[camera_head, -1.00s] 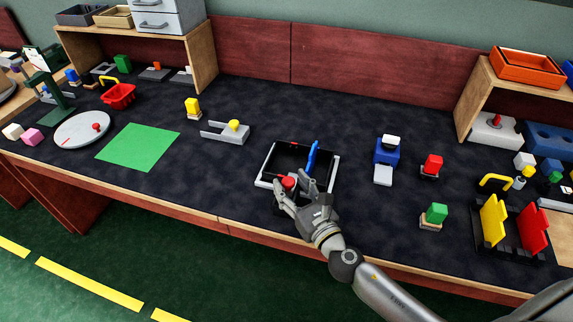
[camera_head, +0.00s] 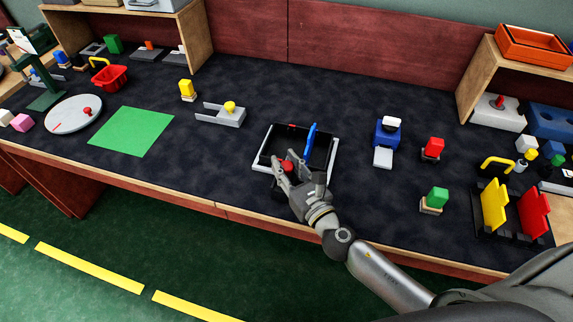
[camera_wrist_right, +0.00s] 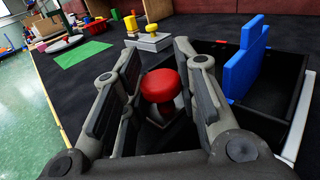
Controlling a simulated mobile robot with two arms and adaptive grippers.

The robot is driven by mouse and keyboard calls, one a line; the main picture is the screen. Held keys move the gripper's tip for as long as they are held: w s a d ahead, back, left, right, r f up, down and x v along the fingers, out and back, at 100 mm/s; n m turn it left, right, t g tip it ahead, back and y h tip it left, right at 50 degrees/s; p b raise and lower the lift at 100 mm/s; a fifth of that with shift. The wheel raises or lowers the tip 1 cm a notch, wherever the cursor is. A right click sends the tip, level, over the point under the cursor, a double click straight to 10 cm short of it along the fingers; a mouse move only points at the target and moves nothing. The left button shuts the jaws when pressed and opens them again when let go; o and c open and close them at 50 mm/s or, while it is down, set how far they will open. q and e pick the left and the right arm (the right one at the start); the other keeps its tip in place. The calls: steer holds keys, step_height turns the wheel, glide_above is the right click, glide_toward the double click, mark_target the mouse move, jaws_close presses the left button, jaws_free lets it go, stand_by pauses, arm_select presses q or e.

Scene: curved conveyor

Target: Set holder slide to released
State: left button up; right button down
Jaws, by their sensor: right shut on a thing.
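A black holder tray (camera_head: 265,161) with a pale frame stands at the front middle of the table. An upright blue panel (camera_head: 311,139) stands in it; the panel also shows in the right wrist view (camera_wrist_right: 245,58). A red knob (camera_head: 287,167) is at the tray's front left. I cannot tell which part is the slide. My right gripper (camera_head: 285,171) reaches in from the right and is shut on the red knob. In the right wrist view the knob (camera_wrist_right: 162,84) sits between the two fingers (camera_wrist_right: 160,95). My left gripper is not in view.
A grey bracket with a yellow knob (camera_head: 230,107) stands left of the tray. A blue block device (camera_head: 386,133) and green (camera_head: 436,198) and red (camera_head: 433,147) blocks stand to the right. The table behind the tray is clear.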

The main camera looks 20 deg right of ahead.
steer(key=shift+s+a+f, duration=0.1)
steer(key=shift+s+a, duration=0.35)
steer(key=shift+s, duration=0.2)
steer(key=shift+s+a, duration=0.4)
steer(key=shift+s, duration=0.25)
steer(key=shift+s+a, duration=0.1)
steer(key=shift+a, duration=0.05)
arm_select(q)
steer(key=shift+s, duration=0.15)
arm_select(e)
steer(key=c, duration=1.5)
jaws_free()
steer(key=o, duration=0.4)
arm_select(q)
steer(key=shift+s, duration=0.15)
arm_select(e)
steer(key=shift+s, duration=0.1)
steer(key=s, duration=0.4)
steer(key=s+d, duration=0.1)
steer(key=s, duration=0.2)
steer(key=s+d, duration=0.1)
steer(key=s, duration=0.3)
steer(key=shift+s+d, duration=0.15)
steer(key=shift+s, duration=0.2)
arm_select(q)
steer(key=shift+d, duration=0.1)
